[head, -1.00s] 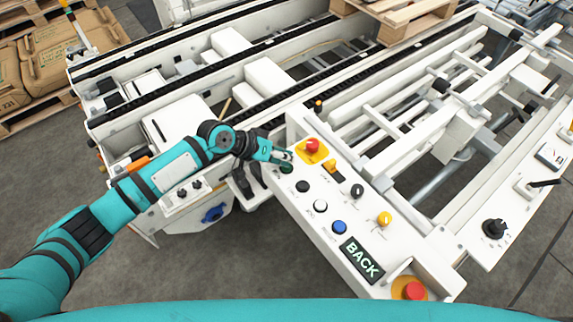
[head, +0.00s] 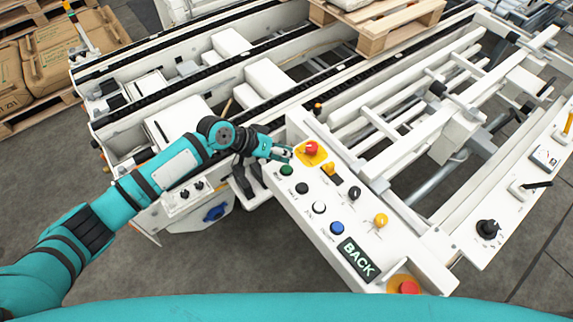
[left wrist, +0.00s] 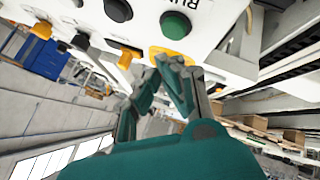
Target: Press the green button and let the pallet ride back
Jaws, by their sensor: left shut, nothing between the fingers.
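The green button (head: 286,170) sits at the upper left end of the white control panel (head: 305,222). It also shows in the left wrist view (left wrist: 175,25), fully uncovered. My left gripper (head: 286,153) is shut and empty, just above and behind the button, apart from it in the picture. Its fingers (left wrist: 168,70) show in the left wrist view below the button. The panel's display (head: 358,259) reads BACK. My right gripper is not in view.
A red button (head: 311,148) on a yellow plate is close beside my left gripper. Black, white, blue and yellow controls line the panel, with another red button (head: 409,287) at its near end. Brown sacks (head: 62,60) on pallets stand at left. Grey floor is clear in front.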

